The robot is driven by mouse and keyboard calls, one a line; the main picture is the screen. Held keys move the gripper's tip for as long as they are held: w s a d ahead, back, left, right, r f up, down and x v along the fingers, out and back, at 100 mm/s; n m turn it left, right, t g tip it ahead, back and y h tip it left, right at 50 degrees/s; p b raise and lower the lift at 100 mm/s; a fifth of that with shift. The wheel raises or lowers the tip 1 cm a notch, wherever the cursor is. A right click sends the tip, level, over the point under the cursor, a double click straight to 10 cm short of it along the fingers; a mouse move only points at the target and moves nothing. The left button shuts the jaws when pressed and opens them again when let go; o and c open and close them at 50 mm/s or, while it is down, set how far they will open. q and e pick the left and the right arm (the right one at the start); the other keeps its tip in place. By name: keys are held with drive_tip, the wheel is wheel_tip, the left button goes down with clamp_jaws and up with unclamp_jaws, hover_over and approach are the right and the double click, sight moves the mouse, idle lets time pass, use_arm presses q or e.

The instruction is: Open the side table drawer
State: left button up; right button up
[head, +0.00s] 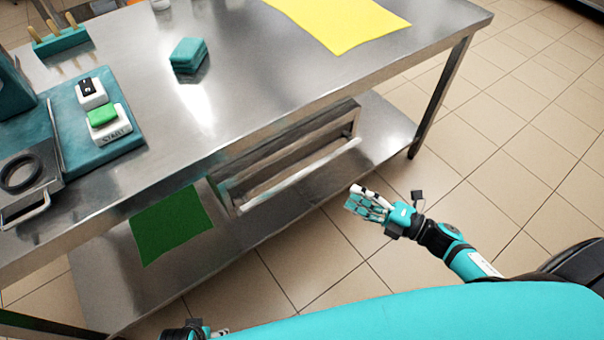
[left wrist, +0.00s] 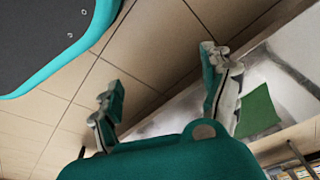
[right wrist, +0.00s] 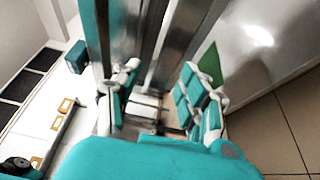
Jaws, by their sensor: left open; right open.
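The side table drawer (head: 285,152) is a metal box front under the steel tabletop. A long light bar handle (head: 300,175) runs along its front. My right gripper (head: 366,203) is open and empty, in front of the handle's right end and apart from it. In the right wrist view, steel parts show beyond my right gripper's spread fingers (right wrist: 160,90); I cannot tell which strip is the handle. My left gripper is mostly cut off at the bottom of the head view. In the left wrist view its fingers (left wrist: 165,88) are apart, with floor tiles behind.
The steel table (head: 240,100) carries a yellow sheet (head: 338,22), teal sponges (head: 188,55) and a teal device with a green start button (head: 103,117). A green sheet (head: 170,226) lies on the lower shelf (head: 100,280). Tiled floor (head: 520,190) is clear at right.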

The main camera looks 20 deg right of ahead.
sight(308, 173)
drive_tip(key=x, duration=1.5)
drive_tip(key=shift+c, duration=0.4)
clamp_jaws()
